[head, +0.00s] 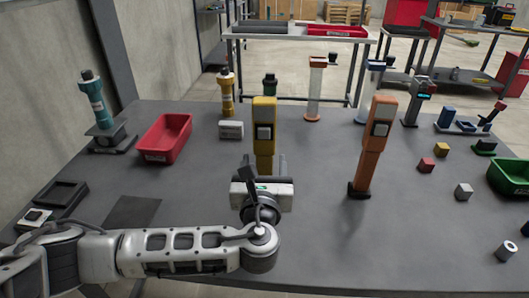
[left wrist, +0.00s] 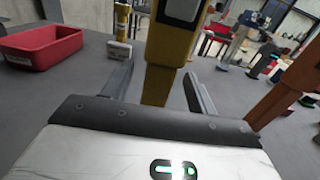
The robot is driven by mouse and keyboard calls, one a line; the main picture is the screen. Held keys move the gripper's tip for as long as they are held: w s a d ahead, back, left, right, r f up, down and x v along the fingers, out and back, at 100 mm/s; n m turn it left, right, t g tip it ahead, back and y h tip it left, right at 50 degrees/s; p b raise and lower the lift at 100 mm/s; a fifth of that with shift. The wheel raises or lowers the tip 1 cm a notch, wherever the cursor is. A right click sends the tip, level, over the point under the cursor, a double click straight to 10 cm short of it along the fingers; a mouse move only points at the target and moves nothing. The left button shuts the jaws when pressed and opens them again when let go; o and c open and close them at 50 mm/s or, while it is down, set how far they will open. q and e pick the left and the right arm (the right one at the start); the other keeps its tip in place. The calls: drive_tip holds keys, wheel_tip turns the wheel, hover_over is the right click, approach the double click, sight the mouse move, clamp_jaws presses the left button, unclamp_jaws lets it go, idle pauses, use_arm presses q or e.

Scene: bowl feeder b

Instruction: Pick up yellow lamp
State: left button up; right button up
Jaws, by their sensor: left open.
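The yellow lamp (head: 264,115) stands upright near the middle of the table, with a pale panel on its head. In the left wrist view its yellow post (left wrist: 157,85) rises between my fingers, and its upper part is cut off by the picture's top edge. My left gripper (head: 265,166) is open, low at the lamp's near side, with one finger on either side of the post. In the left wrist view gaps show between the post and both fingers (left wrist: 158,78). The gripper hides the lamp's base. My right gripper is not in view.
An orange lamp (head: 373,145) stands to the right. A red bin (head: 166,138) is at the left, and a yellow-bodied device (head: 226,92) stands behind. Several small blocks and a green bin (head: 509,176) are at the right. The table between the orange lamp and front edge is clear.

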sight(264, 149)
use_arm(q)
drive_tip(key=c, duration=1.2)
drive_tip(key=shift+r, duration=0.5)
wheel_tip(264, 149, up, 2)
drive_tip(key=shift+r+p, duration=0.2)
drive_tip(key=shift+p, duration=0.1)
drive_tip(key=s+r, duration=0.1)
drive_tip(key=r, duration=0.1)
drive_tip(key=s+r, duration=0.1)
drive_tip(key=s, duration=0.1)
drive_tip(key=s+r, duration=0.1)
drive_tip(key=r, duration=0.1)
drive_tip(key=shift+s+d+r+p, duration=0.3)
drive_tip(key=shift+s+p, duration=0.1)
drive_tip(key=s+r, duration=0.1)
drive_tip(key=s, duration=0.2)
drive_tip(key=s+r, duration=0.1)
drive_tip(key=s, duration=0.2)
drive_tip(key=s+r, duration=0.2)
drive_tip(key=s, duration=0.1)
drive_tip(key=shift+s+d, duration=0.15)
drive_tip(key=shift+d, duration=0.2)
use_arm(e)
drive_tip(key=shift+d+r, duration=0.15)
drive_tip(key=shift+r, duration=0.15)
